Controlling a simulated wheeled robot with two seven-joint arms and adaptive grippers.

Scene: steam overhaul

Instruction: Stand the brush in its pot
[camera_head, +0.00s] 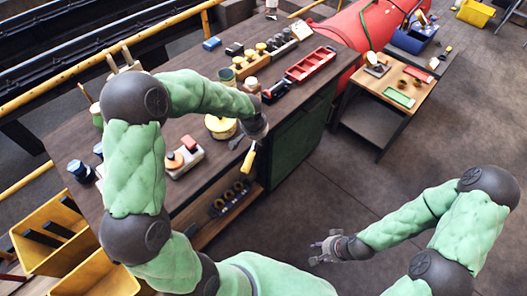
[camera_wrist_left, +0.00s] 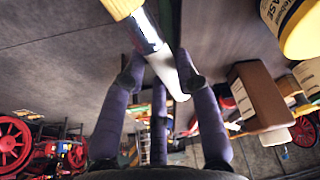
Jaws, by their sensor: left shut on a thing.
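My left gripper (camera_head: 250,143), above the near edge of the dark bench, is shut on the brush. The brush's yellow handle (camera_head: 247,162) sticks out below it in the head view. In the left wrist view my fingers (camera_wrist_left: 160,82) close around the brush, with its yellow part (camera_wrist_left: 125,8), silver band (camera_wrist_left: 145,32) and white end (camera_wrist_left: 168,72). A small green pot (camera_head: 227,76) stands at the bench's back; another green container (camera_head: 97,114) stands at the left. I cannot tell which is the brush's pot. My right gripper (camera_head: 325,248) is empty and looks open above the floor.
A red tray (camera_head: 311,65) and wooden blocks lie farther right. Yellow bins (camera_head: 62,240) are at lower left. A side table (camera_head: 385,105) stands right.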

